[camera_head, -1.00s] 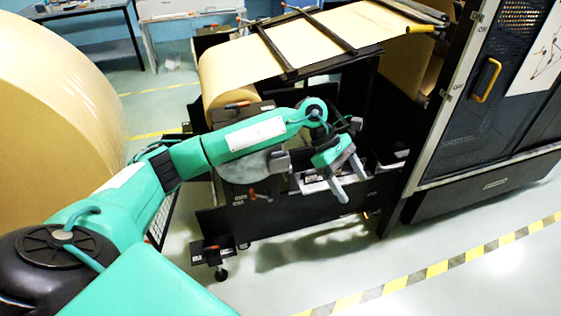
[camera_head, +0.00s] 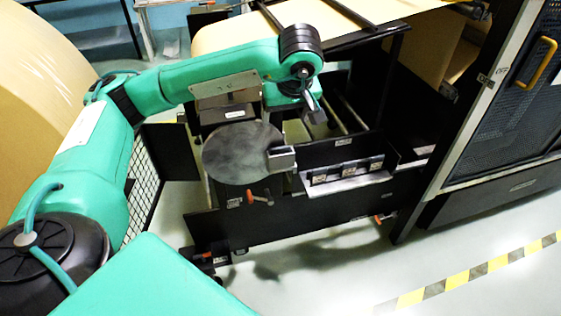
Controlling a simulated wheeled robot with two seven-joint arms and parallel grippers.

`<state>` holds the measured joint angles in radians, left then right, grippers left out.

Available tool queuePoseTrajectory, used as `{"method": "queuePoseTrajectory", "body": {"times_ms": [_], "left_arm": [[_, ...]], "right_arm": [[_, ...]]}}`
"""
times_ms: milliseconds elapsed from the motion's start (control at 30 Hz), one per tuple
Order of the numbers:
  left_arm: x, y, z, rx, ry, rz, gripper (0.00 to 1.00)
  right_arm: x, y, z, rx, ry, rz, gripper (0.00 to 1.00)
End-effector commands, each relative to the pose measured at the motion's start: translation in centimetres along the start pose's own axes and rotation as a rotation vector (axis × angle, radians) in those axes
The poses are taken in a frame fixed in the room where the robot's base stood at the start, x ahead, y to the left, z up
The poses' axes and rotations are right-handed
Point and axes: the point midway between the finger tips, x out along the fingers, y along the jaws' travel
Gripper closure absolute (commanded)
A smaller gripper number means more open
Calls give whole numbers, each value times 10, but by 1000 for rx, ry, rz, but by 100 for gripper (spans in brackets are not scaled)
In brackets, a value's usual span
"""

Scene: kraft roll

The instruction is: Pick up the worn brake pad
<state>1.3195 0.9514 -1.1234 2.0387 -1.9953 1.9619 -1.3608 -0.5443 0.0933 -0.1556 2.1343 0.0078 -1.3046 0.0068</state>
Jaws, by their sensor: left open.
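My left gripper (camera_head: 313,112) hangs at the end of the green arm, above and slightly right of a grey round brake disc (camera_head: 238,153). It is open, and nothing shows between its fingers, which are partly hidden by the wrist. A small grey block like a caliper (camera_head: 282,158) sits at the disc's right edge, below the gripper. A pale shelf (camera_head: 345,184) to the right holds several small dark blocks (camera_head: 348,169). I cannot tell which piece is the worn brake pad; it may be hidden in the caliper. My right gripper is not in view.
A black machine frame (camera_head: 300,220) surrounds the disc and shelf. A large kraft roll (camera_head: 40,80) stands at left, and a dark cabinet (camera_head: 510,120) at right. The floor in front is clear.

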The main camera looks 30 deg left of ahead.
Motion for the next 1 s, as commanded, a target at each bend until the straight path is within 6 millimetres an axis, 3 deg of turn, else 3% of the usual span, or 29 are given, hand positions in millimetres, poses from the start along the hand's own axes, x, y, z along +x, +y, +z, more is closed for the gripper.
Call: {"method": "queuePoseTrajectory", "body": {"times_ms": [100, 233, 600, 867, 1000], "left_arm": [[8, 0, 4, -1, -1, 1, 24], [13, 0, 4, -1, -2, 0, 24], [78, 0, 4, -3, -4, -2, 24], [99, 1, 4, -1, -3, 1, 24], [118, 2, 2, -2, -4, -2, 24]], "right_arm": [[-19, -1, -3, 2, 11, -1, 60], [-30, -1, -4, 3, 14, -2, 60], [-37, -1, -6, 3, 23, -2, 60], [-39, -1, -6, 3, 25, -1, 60], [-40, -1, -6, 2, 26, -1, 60]]}}
